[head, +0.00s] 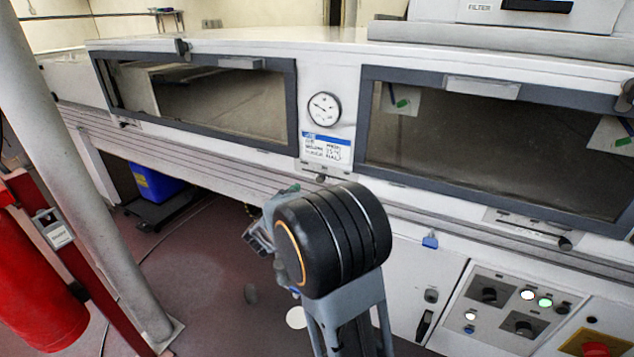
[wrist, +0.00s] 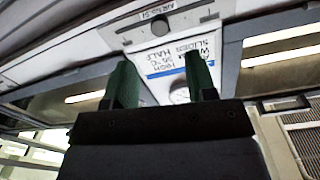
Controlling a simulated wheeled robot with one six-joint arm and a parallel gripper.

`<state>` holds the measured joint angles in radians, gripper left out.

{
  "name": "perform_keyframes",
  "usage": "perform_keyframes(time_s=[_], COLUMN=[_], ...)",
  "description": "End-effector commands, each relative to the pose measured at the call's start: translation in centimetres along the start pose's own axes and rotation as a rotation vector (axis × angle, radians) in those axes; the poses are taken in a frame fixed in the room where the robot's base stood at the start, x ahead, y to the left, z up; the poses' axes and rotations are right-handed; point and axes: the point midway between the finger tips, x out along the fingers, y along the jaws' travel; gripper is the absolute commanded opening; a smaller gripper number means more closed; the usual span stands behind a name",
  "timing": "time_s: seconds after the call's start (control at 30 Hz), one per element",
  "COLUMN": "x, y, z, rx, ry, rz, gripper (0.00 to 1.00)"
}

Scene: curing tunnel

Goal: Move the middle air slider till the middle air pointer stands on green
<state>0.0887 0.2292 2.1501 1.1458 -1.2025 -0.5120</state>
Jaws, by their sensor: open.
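The middle air dial (head: 324,109) is a round white gauge between the two windows; its needle points left and slightly up, and I cannot make out a green zone. A white and blue card (head: 325,148) hangs below it. In the wrist view, which is upside down, a pale slider plate (wrist: 190,10) with AIR lettering shows beyond my fingers. My gripper (wrist: 160,75) is open and empty, its green fingers apart before the card (wrist: 178,58). The dial (wrist: 180,95) is partly covered.
Two dark-framed windows (head: 205,95) (head: 470,140) flank the dial. Another slider knob (head: 565,243) sits under the right window. A control panel (head: 510,310) is low right. A grey post (head: 75,150) and red extinguisher (head: 40,290) stand at left.

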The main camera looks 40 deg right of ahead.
Motion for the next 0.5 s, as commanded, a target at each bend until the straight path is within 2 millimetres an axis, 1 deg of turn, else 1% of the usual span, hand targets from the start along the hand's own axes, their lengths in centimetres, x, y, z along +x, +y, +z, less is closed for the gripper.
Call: perform_keyframes(time_s=[0.03, 0.2, 0.4, 0.5], x=[1.1, 4.3, 7.2, 8.1], y=[0.2, 0.1, 0.0, 0.0], z=[0.0, 0.1, 0.0, 0.0], rx=[0.0, 0.0, 0.001, 0.0], ry=[0.002, 0.001, 0.0, 0.0], rz=[0.005, 0.003, 0.0, -0.001], gripper=[0.52, 0.52, 0.52, 0.52])
